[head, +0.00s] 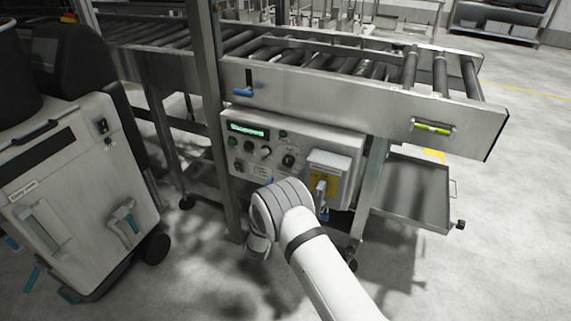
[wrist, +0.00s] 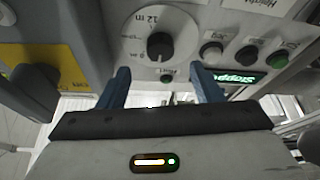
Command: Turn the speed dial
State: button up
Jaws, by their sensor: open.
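The speed dial (wrist: 159,45) is a black knob on a round white scale marked "12 m". It sits on the grey control panel (wrist: 225,18), which appears upside down in the wrist view. In the head view the dial (head: 289,160) is on the right of the panel face. My gripper (wrist: 160,72) is open, with its two blue fingers apart and nothing between them. The fingertips lie just below the dial in the wrist view, one to each side; I cannot tell how far off they are. In the head view my arm hides most of the gripper.
A lit green display (head: 247,130) and several buttons share the panel. A grey box with a yellow plate (head: 322,182) juts out right of the dial. The roller conveyor (head: 340,92) runs above. A wheeled white machine (head: 75,190) stands left. Open floor lies in front.

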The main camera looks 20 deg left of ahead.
aim_at(287, 164)
jog(key=x, duration=0.7)
jog(key=shift+r, duration=0.1)
jog(key=c, duration=1)
jog(key=shift+b, duration=0.3)
